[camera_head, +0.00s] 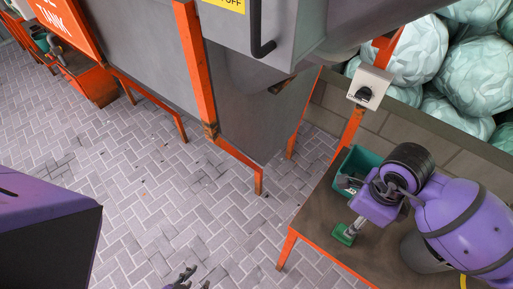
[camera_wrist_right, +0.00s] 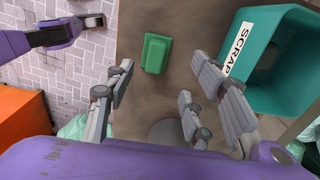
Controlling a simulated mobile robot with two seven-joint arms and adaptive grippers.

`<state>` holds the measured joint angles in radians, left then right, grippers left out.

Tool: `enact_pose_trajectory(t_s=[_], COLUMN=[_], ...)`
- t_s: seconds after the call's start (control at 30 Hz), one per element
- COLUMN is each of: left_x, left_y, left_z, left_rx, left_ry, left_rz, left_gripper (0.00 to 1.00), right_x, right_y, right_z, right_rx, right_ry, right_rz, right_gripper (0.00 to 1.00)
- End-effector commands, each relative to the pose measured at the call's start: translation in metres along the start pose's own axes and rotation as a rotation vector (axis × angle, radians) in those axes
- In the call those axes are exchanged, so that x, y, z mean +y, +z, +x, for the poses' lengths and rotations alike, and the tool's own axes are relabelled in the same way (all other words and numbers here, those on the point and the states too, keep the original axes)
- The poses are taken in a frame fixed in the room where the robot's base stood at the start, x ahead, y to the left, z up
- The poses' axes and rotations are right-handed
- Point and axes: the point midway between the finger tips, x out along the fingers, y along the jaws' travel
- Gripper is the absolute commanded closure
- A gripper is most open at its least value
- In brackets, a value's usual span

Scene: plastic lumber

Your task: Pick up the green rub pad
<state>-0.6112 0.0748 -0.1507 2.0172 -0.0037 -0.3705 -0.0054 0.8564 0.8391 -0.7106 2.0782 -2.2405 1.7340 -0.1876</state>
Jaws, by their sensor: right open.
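The green rub pad (camera_head: 342,235) lies on the brown worktable near its left edge. In the right wrist view the pad (camera_wrist_right: 156,53) is a small green block lying flat, with bare tabletop around it. My right gripper (camera_head: 354,213) is over the table, close to the pad. Its fingers (camera_wrist_right: 162,80) are spread and empty, and the pad shows between and beyond them. My left gripper (camera_head: 190,281) is over the floor at the bottom edge of the head view, partly cut off, so its opening is unclear.
A teal SCRAP bin (camera_wrist_right: 284,62) stands on the table beside the pad; it also shows in the head view (camera_head: 361,159). A grey bucket (camera_head: 421,254) is under my right arm. A switch box (camera_head: 370,86) and grey tank (camera_head: 240,115) stand behind. Paved floor is open at left.

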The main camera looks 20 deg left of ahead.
Motion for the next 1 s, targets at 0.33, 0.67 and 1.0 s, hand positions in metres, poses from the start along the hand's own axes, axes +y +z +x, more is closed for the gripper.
enact_pose_trajectory(t_s=[0.33, 0.67, 1.0], left_x=[0.002, 0.002, 0.002], left_y=[0.002, -0.001, 0.0], left_z=[0.0, 0.0, 0.0], left_rx=[-0.006, -0.001, -0.002], left_ry=[0.004, 0.003, 0.003], left_rz=[0.0, -0.001, 0.0], left_gripper=[0.7, 0.7, 0.7], right_x=[0.007, 0.011, 0.01], right_y=[-0.001, 0.001, 0.001], right_z=[0.037, 0.077, 0.077], right_rx=[0.01, 0.009, 0.009], right_ry=[0.012, 0.01, 0.008], right_rz=[-0.004, -0.005, -0.005], right_gripper=[0.5, 0.5, 0.65])
